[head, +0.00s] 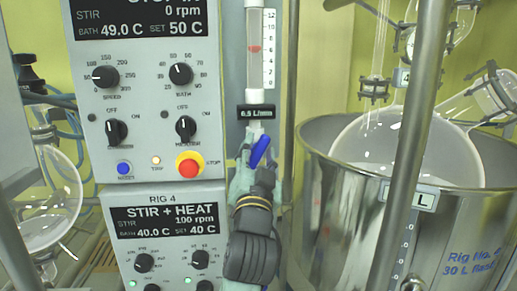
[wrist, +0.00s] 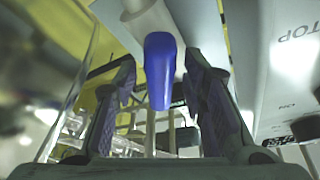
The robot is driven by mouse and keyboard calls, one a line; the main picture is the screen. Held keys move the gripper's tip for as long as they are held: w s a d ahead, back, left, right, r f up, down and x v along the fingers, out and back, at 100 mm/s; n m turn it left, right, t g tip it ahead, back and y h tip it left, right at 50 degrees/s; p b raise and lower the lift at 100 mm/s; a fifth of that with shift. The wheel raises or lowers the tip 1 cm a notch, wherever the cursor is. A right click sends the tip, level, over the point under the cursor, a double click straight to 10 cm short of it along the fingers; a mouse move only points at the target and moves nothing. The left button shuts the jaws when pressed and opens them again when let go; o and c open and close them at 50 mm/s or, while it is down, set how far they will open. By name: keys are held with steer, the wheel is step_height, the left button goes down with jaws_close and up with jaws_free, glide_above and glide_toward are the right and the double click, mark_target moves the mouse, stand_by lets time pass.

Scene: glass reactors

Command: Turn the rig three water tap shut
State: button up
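The blue tap lever (head: 260,152) sits below a flow tube (head: 254,50) with a red float between the 6 and 8 marks and a small display that seems to read 6.5 L/min. The lever is tilted in the head view. My gripper (head: 250,158) is right at the lever, its fingers partly hidden there. In the wrist view, the blue lever (wrist: 160,70) stands between the two fingers of my gripper (wrist: 163,75), with gaps on both sides. The gripper is open and holds nothing. The tap's rig number is not readable.
The upper control panel (head: 145,140), with a red stop button (head: 189,164), is close left of my gripper. Below it is the panel marked RIG 4 (head: 165,199). A steel bath (head: 335,190) with a glass flask (head: 390,150) stands right, behind metal posts (head: 412,140).

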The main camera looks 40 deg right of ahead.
steer(key=shift+c, duration=0.3)
jaws_close()
steer(key=shift+m, duration=0.3)
steer(key=m+g+p, duration=0.1)
steer(key=m, duration=0.2)
steer(key=shift+r+g+h, duration=0.1)
steer(key=shift+g+h, duration=0.2)
steer(key=m, duration=0.2)
steer(key=m+g+p, duration=0.1)
steer(key=m, duration=0.1)
steer(key=shift+m+g, duration=0.3)
steer(key=shift+m, duration=0.1)
steer(key=m+g, duration=0.1)
steer(key=m, duration=0.1)
steer(key=m+g+y+p, duration=0.1)
steer(key=m, duration=0.2)
steer(key=shift+m, duration=0.3)
steer(key=shift+f, duration=0.2)
